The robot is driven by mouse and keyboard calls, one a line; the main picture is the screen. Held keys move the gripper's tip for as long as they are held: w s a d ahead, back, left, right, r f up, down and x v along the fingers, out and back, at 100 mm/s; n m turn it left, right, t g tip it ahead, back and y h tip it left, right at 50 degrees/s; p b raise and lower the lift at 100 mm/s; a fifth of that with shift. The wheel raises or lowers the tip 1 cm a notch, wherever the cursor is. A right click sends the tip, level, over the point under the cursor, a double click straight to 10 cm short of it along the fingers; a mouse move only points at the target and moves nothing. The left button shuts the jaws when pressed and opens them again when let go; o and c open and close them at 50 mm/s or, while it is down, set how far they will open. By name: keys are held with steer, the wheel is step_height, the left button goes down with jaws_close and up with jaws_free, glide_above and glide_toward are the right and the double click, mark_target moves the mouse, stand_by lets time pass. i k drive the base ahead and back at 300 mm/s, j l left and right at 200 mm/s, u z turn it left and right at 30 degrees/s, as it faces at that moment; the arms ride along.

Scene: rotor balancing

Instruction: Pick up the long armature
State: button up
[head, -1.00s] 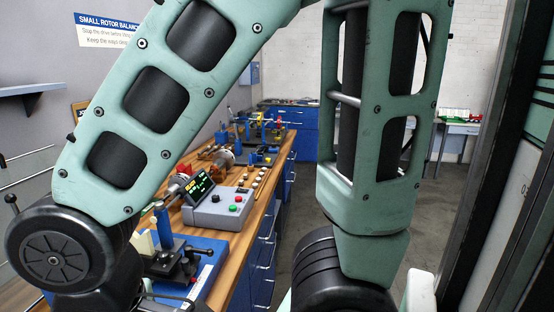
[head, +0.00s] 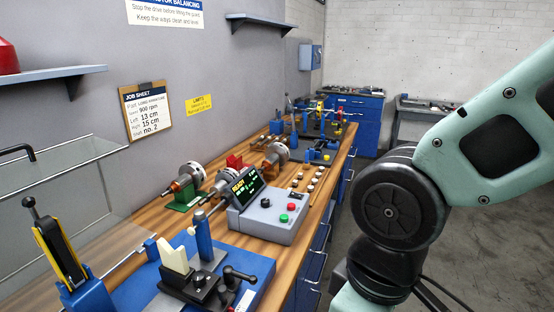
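Several rotors lie on the wooden bench in the head view. One rotor with a copper-coloured part and a pale disc (head: 194,174) rests on a green cradle (head: 183,199). I cannot tell from here which one is the long armature. My gripper is out of view; only my arm's links and a dark joint show at the right, apart from the bench.
A grey control box (head: 268,218) with a lit display stands before the rotors. A blue balancing stand (head: 240,284) with posts and a clear guard (head: 60,190) fill the near bench. A job sheet (head: 146,111) hangs on the wall.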

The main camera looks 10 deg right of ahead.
mark_target(277, 151)
steer(key=i+l+u, duration=0.1)
steer(key=u, duration=0.7)
steer(key=i+l+u, duration=0.3)
steer(key=l, duration=0.2)
steer(key=l+u, duration=0.35)
steer(key=l, duration=0.2)
steer(key=i+l+u, duration=0.1)
steer(key=l+u, duration=0.2)
steer(key=l, duration=0.3)
steer(key=l+u, duration=0.15)
steer(key=l, duration=2.65)
steer(key=i, duration=0.05)
